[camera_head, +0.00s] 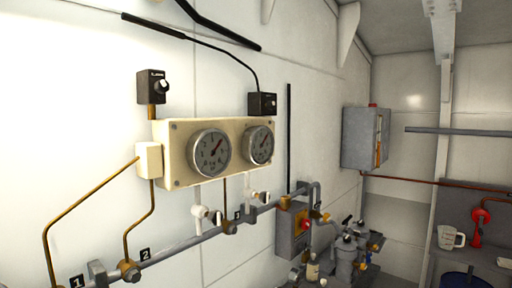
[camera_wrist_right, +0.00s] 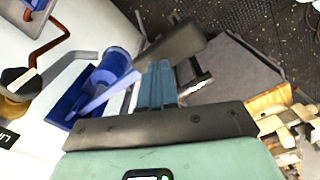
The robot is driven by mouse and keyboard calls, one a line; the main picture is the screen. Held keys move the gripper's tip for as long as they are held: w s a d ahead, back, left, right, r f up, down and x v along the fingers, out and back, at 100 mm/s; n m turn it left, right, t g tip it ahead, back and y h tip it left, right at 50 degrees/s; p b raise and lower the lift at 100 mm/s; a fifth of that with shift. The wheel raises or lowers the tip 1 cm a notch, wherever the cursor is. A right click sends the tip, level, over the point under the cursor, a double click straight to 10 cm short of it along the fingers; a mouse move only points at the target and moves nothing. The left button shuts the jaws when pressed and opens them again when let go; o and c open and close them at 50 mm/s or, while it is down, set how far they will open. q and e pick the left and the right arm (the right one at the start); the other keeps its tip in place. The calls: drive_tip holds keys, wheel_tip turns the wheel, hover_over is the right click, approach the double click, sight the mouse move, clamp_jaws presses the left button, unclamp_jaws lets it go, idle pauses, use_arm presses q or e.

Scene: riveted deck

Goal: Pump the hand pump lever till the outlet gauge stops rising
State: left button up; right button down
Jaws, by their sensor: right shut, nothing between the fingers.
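Two round gauges sit side by side on a cream panel (camera_head: 175,180) in the head view: the left gauge (camera_head: 211,153) and the right gauge (camera_head: 259,145). Both needles appear to point up and right; I cannot tell which is the outlet gauge. In the right wrist view my right gripper (camera_wrist_right: 158,85) has its fingers shut together and empty. A blue fitting (camera_wrist_right: 105,75) is just left of them, perhaps part of the hand pump. A dark grey bar (camera_wrist_right: 172,42) lies beyond the fingertips; I cannot tell whether it is the lever. My left gripper is in neither view.
Grey pipework (camera_head: 190,242) runs along the wall below the gauges, with valves and a grey box (camera_head: 291,230). A grey cabinet (camera_head: 365,137) hangs further right. A white jug (camera_head: 450,237) stands at far right. Dark riveted floor (camera_wrist_right: 225,18) shows in the wrist view.

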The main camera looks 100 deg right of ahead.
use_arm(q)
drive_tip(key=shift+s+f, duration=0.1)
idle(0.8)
use_arm(e)
drive_tip(key=shift+s+f+b, duration=0.1)
drive_tip(key=shift+f+b, duration=0.85)
drive_tip(key=shift+f, duration=0.6)
drive_tip(key=shift+f+b, duration=0.85)
drive_tip(key=shift+f, duration=0.65)
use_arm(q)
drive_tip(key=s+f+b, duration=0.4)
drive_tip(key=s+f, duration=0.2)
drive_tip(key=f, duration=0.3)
use_arm(e)
wheel_tip(320, 180, down, 6)
wheel_tip(320, 180, up, 11)
drive_tip(key=p, duration=0.7)
drive_tip(key=shift+r, duration=0.15)
drive_tip(key=shift+w+r+p, duration=0.2)
drive_tip(key=shift+r+p, duration=0.25)
drive_tip(key=shift+p, duration=0.05)
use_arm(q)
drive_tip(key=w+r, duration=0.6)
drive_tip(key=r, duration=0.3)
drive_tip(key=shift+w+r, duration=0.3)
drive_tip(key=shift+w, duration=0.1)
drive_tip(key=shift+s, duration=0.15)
use_arm(e)
drive_tip(key=shift+s, duration=0.2)
